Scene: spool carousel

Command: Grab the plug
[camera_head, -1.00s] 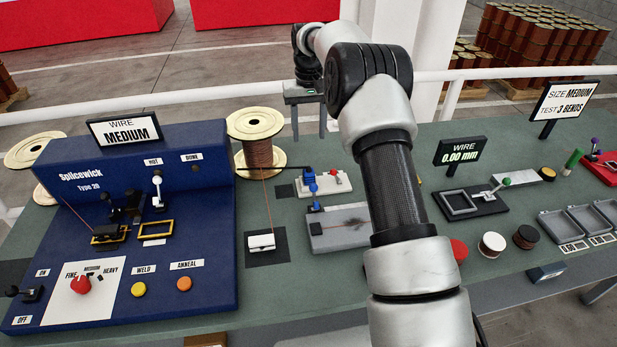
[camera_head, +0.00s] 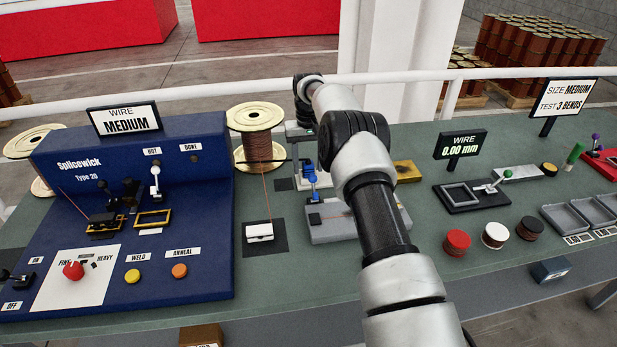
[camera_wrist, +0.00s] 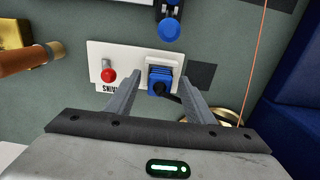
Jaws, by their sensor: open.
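The plug (camera_wrist: 158,80) is blue with a black cord end, and sits on a white plate marked MAINS (camera_wrist: 132,54) beside a red knob (camera_wrist: 109,75). In the wrist view my gripper (camera_wrist: 160,77) is open, with one finger on each side of the plug and visible gaps between. I cannot tell how far the fingertips are above the plate.
A grey block with a blue-knobbed lever (camera_wrist: 168,28) lies close to the plate. A wire (camera_head: 266,200) runs from the spool (camera_head: 257,150) to a white clamp (camera_head: 260,231). The navy Splicewick machine (camera_head: 190,240) stands at the left.

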